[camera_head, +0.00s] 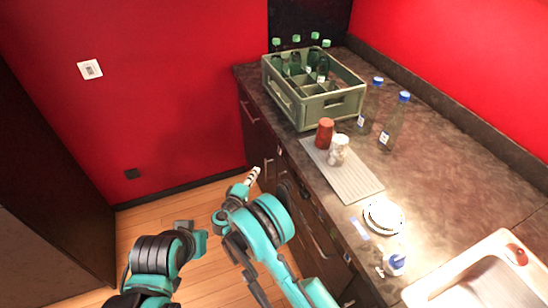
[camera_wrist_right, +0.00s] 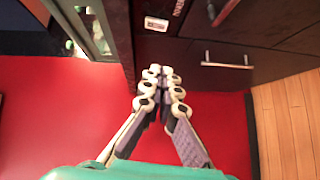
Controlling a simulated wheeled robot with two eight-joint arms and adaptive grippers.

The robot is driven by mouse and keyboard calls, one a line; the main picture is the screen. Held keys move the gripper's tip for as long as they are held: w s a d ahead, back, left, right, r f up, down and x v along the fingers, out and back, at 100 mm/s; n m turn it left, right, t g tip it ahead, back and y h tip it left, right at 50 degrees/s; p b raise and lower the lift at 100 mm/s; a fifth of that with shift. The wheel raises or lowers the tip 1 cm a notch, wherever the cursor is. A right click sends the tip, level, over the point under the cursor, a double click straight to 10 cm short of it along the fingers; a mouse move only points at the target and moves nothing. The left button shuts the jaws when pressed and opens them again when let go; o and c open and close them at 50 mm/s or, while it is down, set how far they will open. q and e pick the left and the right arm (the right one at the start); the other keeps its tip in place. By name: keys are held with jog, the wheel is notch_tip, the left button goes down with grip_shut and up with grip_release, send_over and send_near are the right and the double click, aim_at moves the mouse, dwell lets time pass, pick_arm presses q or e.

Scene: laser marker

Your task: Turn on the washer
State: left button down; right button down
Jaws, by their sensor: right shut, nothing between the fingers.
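The washer (camera_head: 286,188) is a dark front built in under the counter, mostly hidden behind my right arm in the head view. In the right wrist view, part of its dark control panel (camera_wrist_right: 158,23) shows at the top, with a small light display and some lettering. My right gripper (camera_head: 253,175) is shut and empty in front of the cabinet fronts, below the counter edge. In the right wrist view its fingertips (camera_wrist_right: 161,72) are together, just below the panel in the picture; contact cannot be told. My left arm shows at lower left, its gripper fingers out of sight.
The counter (camera_head: 440,150) holds a green bottle crate (camera_head: 325,112), a red shaker (camera_head: 324,134), a white one (camera_head: 338,150), two bottles (camera_head: 393,120), plates (camera_head: 384,216) and a sink (camera_head: 480,275). A cabinet handle (camera_wrist_right: 227,65) sticks out near the panel. The wooden floor is clear.

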jog(key=shift+w, duration=0.1)
jog(key=s+d+b+x, duration=0.1)
jog(key=b+x, duration=0.3)
jog(key=x, duration=0.8)
jog(key=shift+w+d+f, duration=0.2)
jog(key=shift+d, duration=0.8)
jog(key=shift+w+d+f+b, duration=0.1)
jog(key=shift+d+f+b, duration=0.05)
jog(key=shift+d+b, duration=0.2)
